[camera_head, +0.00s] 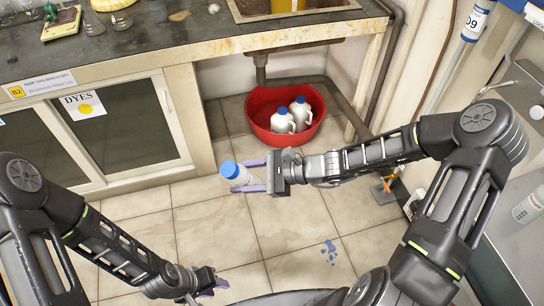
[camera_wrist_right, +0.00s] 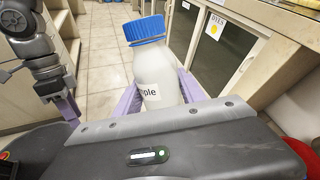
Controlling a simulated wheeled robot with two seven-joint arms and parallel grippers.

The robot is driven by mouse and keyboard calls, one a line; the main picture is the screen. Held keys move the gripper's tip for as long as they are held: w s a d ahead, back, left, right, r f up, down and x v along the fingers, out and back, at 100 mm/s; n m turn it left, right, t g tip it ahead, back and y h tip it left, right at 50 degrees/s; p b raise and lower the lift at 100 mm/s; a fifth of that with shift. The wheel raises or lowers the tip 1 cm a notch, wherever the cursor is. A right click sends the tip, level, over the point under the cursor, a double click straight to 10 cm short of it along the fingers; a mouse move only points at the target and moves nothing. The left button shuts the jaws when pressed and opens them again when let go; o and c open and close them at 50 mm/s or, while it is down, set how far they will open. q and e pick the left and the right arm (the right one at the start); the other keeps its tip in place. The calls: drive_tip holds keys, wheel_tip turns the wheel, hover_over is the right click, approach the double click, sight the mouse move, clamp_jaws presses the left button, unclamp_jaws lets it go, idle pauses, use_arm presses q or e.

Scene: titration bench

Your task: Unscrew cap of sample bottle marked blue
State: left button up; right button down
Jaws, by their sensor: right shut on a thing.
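The sample bottle (camera_head: 241,177) is white with a blue cap (camera_head: 229,168). It is tilted in the head view, cap toward the upper left. My right gripper (camera_head: 250,176) is shut on its body, purple fingers on either side. In the right wrist view the bottle (camera_wrist_right: 157,80) stands between the fingers, its label partly hidden and reading "ple". The blue cap (camera_wrist_right: 144,29) is on it, clear of the fingers. My left gripper (camera_head: 220,285) is low in the head view, apart from the bottle; whether it is open is unclear.
A red basin (camera_head: 262,128) with two white jugs (camera_head: 291,117) sits on the floor under the sink. The counter (camera_head: 170,40) and cabinet (camera_head: 120,125) are beyond the arms. A white bottle (camera_head: 528,207) is at the far right. The floor below the held bottle is clear.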

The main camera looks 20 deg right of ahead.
drive_tip(key=w+a+f+h, duration=0.2)
drive_tip(key=w+a+f, duration=0.1)
drive_tip(key=w+f, duration=0.3)
drive_tip(key=w+d+f+t+h, duration=0.1)
drive_tip(key=w+d+f+h, duration=0.1)
drive_tip(key=w+d+h, duration=0.1)
drive_tip(key=w+d+f+m+t+h, duration=0.1)
drive_tip(key=w+d+f+t+h, duration=0.1)
drive_tip(key=w+d, duration=0.3)
drive_tip(key=shift+d+f+h, duration=0.5)
drive_tip(key=shift+d+f, duration=0.15)
drive_tip(key=shift+d, duration=0.4)
drive_tip(key=shift+w, duration=0.1)
use_arm(q)
drive_tip(key=shift+o, duration=0.4)
drive_tip(key=shift+o, duration=1.4)
